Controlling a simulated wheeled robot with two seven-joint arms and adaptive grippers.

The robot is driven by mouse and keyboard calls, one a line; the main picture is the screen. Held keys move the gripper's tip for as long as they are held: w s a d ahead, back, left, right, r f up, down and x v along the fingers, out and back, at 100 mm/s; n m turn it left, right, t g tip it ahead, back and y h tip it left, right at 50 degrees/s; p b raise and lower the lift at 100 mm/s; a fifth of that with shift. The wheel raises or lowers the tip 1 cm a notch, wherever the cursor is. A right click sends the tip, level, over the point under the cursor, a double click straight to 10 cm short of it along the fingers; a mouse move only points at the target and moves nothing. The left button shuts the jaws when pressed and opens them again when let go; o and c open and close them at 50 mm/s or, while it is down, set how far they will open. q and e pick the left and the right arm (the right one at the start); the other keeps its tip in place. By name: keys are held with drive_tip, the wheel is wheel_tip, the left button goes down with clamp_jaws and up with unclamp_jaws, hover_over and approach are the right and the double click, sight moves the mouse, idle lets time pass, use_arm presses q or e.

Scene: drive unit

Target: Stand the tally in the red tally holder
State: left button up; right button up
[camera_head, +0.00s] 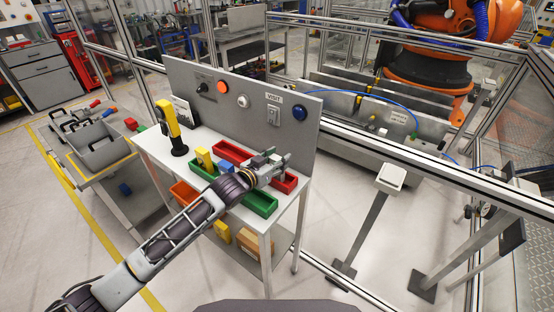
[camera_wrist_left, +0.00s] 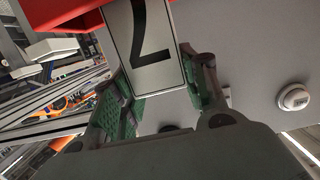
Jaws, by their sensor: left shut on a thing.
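In the head view my left gripper (camera_head: 272,163) is above the right part of the workbench, in front of the grey panel. I cannot make out the tally there. A red part (camera_wrist_left: 60,18) fills the upper left of the wrist view, close to the tally; I cannot tell whether they touch. My right gripper is not in view.
The white workbench (camera_head: 160,149) carries red bins (camera_head: 231,151), a green bin (camera_head: 262,206) and a yellow-and-black tool (camera_head: 168,120). The upright panel (camera_head: 305,140) behind bears buttons and a switch. A grey cart (camera_head: 98,150) stands at left.

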use_arm(q)
drive_tip(key=o, duration=1)
drive_tip(key=shift+f, duration=0.1)
drive_tip(key=shift+o, duration=0.2)
drive_tip(key=v, duration=1.2)
drive_tip(key=shift+b, duration=0.35)
